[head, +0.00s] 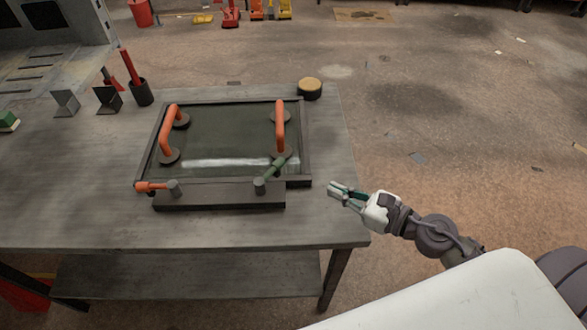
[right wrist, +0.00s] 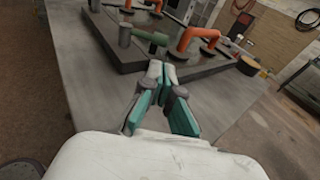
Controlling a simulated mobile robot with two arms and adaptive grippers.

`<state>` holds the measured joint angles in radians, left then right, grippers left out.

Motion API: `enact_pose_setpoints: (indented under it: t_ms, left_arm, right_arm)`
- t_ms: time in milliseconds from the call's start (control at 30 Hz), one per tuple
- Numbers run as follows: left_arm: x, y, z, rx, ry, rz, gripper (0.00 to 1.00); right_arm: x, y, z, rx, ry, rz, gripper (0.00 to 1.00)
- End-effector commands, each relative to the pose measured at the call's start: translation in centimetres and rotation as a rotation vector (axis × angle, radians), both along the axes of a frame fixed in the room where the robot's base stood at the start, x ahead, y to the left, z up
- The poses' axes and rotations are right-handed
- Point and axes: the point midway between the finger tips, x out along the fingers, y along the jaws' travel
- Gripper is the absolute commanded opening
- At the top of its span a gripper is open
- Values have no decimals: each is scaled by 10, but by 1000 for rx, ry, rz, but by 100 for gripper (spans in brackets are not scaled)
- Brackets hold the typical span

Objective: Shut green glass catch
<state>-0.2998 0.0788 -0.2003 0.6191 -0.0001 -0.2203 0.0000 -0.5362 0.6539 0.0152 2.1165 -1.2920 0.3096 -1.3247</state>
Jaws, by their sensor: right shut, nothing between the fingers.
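A glass pane in a dark frame (head: 307,150) lies on the bench, with two orange handles on it. The green catch (head: 273,170) is at the frame's near right corner; its lever slants up and right from a grey pivot, over the glass edge. It also shows in the right wrist view (right wrist: 150,38). An orange catch (head: 152,186) at the near left corner lies level, pointing left. My right gripper (head: 333,190) is shut and empty, right of the frame and apart from the green catch; it also shows in the right wrist view (right wrist: 160,72). My left gripper is out of view.
The grey bench (head: 230,230) has clear room in front of the frame and along its right edge. A round yellow-topped black block (head: 310,88) stands behind the frame. A dark cup with a red-handled tool (head: 142,93) and angled plates stand at the back left.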

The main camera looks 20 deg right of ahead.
Motion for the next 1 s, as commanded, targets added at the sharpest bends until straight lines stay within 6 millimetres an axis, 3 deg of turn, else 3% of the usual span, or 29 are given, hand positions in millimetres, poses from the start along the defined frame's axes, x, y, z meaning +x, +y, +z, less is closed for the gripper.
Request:
enact_pose_setpoints:
  t_ms: [200, 500, 700, 1000]
  left_arm:
    - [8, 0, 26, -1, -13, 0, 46]
    - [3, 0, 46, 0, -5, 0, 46]
    - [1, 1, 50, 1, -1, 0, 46]
    - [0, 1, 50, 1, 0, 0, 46]
  right_arm:
    - [35, 25, 1, 3, -3, 3, 0]
    - [83, 59, -11, 2, -1, 3, 0]
    - [99, 71, -18, 1, 1, 4, 0]
    - [103, 74, -20, 0, 1, 5, 0]
